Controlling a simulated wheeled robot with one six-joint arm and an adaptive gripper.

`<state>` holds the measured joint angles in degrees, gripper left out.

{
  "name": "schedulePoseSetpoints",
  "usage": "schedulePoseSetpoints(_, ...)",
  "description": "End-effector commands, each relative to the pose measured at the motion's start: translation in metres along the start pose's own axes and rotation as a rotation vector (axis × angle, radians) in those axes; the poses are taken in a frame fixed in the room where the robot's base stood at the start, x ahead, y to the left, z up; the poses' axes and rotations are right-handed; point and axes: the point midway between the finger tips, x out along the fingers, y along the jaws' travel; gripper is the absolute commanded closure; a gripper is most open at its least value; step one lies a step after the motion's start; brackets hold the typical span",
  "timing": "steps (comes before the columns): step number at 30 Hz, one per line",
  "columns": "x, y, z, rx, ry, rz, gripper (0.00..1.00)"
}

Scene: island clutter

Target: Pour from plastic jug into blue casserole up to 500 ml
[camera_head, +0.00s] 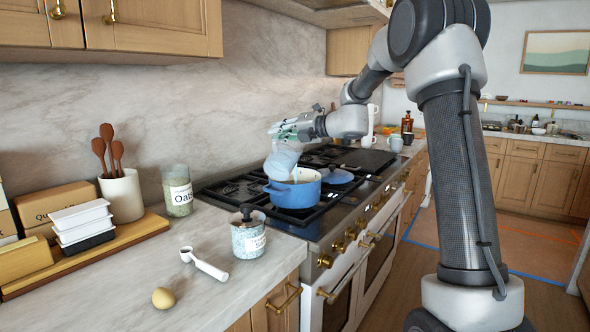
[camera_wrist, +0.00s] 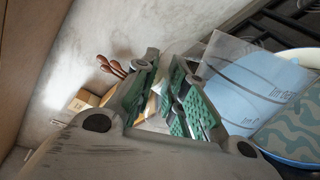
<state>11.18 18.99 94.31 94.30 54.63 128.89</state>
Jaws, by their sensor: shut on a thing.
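The clear plastic jug (camera_head: 281,162) is tilted over the left side of the blue casserole (camera_head: 292,195), which stands open on the stove. My gripper (camera_head: 284,134) is shut on the jug, above the pot. In the wrist view my gripper (camera_wrist: 172,92) shows green pads, and the jug (camera_wrist: 235,72) shows printed measuring marks. The casserole (camera_wrist: 297,152) is at the right edge there, partly cut off, with a pale blue wavy pattern inside. I cannot tell the liquid level in either, nor see a clear stream.
A blue lid (camera_head: 338,176) lies on the stove (camera_head: 335,222) right of the pot. A speckled jar (camera_head: 248,238), a white scoop (camera_head: 208,267), an egg (camera_head: 163,298) and an oats jar (camera_head: 177,192) stand or lie on the left counter. Mugs and a bottle (camera_head: 407,122) are behind.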

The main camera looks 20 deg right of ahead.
Motion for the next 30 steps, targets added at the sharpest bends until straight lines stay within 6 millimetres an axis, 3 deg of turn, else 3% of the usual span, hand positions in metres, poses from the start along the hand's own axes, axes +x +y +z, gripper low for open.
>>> schedulePoseSetpoints(30,0.0007,-0.0028,0.0054,0.057,0.011,0.001,1.0)
